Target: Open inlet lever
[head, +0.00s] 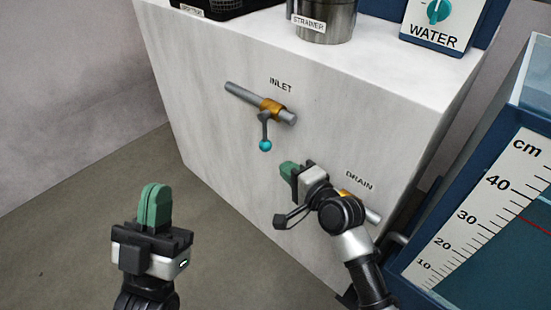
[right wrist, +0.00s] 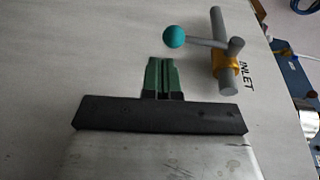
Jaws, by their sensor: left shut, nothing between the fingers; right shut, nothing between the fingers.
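The inlet lever (head: 265,132) is a grey handle with a teal ball at its end. In the head view it hangs down from a brass valve body on a grey pipe (head: 245,95) under the INLET label. The lever also shows in the right wrist view (right wrist: 205,42), with the ball near my fingertips. My right gripper (head: 287,171) is shut and empty, below and to the right of the ball, apart from it. It partly covers the drain valve. It shows in the right wrist view (right wrist: 162,62) too. My left gripper (head: 154,187) is shut and empty, away to the left.
The drain pipe (head: 373,215) is partly hidden behind my right arm. A blue tank with a cm scale (head: 480,215) stands at the right. A strainer (head: 325,20) and a WATER dial box (head: 437,22) stand on top. The panel left of the lever is clear.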

